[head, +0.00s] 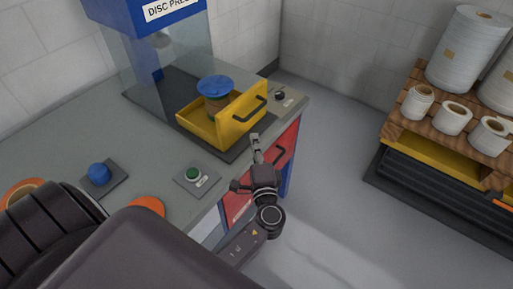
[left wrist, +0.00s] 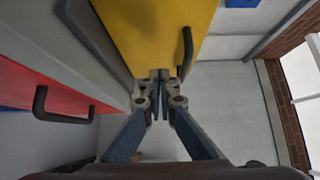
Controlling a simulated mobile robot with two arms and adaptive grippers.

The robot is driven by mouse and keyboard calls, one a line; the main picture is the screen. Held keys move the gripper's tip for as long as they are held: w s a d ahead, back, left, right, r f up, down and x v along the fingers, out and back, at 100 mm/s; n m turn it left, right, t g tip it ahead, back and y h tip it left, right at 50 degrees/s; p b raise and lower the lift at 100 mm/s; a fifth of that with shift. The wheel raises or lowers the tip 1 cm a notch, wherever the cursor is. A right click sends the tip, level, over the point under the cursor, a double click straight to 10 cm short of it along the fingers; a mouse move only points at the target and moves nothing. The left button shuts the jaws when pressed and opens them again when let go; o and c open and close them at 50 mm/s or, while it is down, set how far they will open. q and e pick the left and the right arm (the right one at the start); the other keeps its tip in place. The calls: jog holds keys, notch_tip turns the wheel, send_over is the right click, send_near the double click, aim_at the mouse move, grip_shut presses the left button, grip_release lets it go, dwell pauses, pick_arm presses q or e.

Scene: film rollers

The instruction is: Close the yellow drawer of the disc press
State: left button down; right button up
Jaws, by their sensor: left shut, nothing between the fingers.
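The yellow drawer (head: 238,117) of the disc press (head: 148,45) stands out over the bench top, open, with a black handle on its front panel. A brown cylindrical piece with a blue top (head: 215,88) sits in it. My left gripper (head: 256,139) is shut and empty, just below and in front of the drawer's front panel in the head view. In the left wrist view the fingertips (left wrist: 158,76) are together close to the yellow panel (left wrist: 150,30); I cannot tell whether they touch it. My right gripper is not in view.
The grey bench (head: 60,143) carries a green button (head: 193,174), a blue knob (head: 99,174) and a black switch (head: 280,95). Red drawers with black handles (head: 281,157) are below its edge. A wooden pallet (head: 405,124) with white rolls stands at right. Floor between is clear.

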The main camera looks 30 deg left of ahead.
pick_arm(q)
jog(key=p+x, duration=0.1)
jog(key=x, duration=0.2)
jog(key=shift+w+a+r, duration=0.15)
jog(key=shift+w+a, duration=0.05)
jog(key=shift+a, duration=0.15)
jog(key=shift+a+p, duration=0.5)
jog(key=shift+a, duration=1.25)
jog(key=shift+f, duration=0.2)
